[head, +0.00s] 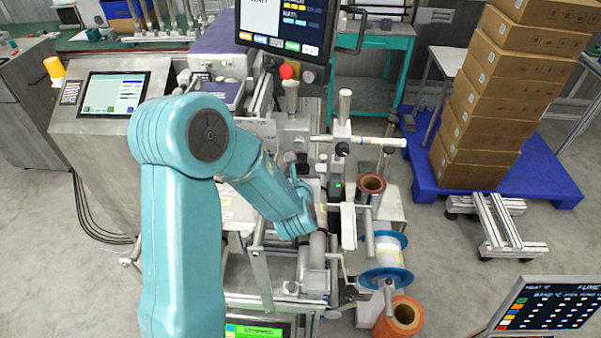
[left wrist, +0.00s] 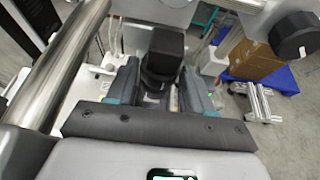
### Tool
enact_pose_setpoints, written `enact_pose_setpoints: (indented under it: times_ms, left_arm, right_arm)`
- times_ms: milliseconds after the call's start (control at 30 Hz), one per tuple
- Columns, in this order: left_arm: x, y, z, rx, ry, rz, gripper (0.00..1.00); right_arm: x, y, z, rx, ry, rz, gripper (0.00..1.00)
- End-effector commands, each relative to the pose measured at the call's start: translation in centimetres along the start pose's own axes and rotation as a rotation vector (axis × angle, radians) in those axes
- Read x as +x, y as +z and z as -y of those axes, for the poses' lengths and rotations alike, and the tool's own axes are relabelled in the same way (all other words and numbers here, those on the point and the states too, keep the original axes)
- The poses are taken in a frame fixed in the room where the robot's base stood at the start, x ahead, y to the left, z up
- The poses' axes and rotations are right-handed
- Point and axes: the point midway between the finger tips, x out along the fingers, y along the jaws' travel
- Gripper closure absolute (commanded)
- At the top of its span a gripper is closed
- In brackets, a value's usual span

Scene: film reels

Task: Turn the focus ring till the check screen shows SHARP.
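My left gripper (head: 320,216) is at the end of the teal arm, low over the middle of the machine, and its fingertips are largely hidden in the head view. In the left wrist view the two fingers of my left gripper (left wrist: 161,84) stand apart, one on each side of a black ringed barrel (left wrist: 159,76) under a black block (left wrist: 165,44). The barrel looks like the focus ring. I cannot tell whether the fingers touch it. A lit screen (head: 113,94) stands on the left cabinet; its text is too small to read. My right gripper is not in view.
A large dark screen (head: 284,22) hangs at the top, with a red button (head: 289,71) below. A green-banded screen (head: 258,331) sits at the bottom. A blue-flanged reel (head: 385,262) and an orange-brown roll (head: 400,318) are right of the arm. Stacked cartons (head: 503,100) stand farther right.

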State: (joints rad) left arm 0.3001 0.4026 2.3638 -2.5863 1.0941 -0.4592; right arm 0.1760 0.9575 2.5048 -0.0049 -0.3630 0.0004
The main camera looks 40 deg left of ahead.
Motion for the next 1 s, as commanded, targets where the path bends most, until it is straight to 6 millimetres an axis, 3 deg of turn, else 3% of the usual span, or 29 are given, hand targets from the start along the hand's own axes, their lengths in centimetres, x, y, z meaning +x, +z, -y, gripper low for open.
enact_pose_setpoints:
  times_ms: [33,100,300,600,1000]
  left_arm:
    - [0.0,0.0,0.0,0.000,0.000,0.000,0.67]
    - [0.0,0.0,0.0,0.000,0.000,0.000,0.84]
    - [0.1,-0.1,0.2,-0.011,0.026,0.004,0.84]
    - [0.2,0.1,0.7,-0.088,0.210,0.007,0.84]
    - [0.0,0.2,0.7,-0.104,0.252,0.003,0.84]
  right_arm:
    - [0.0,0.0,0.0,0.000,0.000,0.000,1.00]
    - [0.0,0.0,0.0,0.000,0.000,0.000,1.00]
    - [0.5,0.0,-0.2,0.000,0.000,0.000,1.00]
    - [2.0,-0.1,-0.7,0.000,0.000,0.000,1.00]
    - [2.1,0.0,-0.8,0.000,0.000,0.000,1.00]
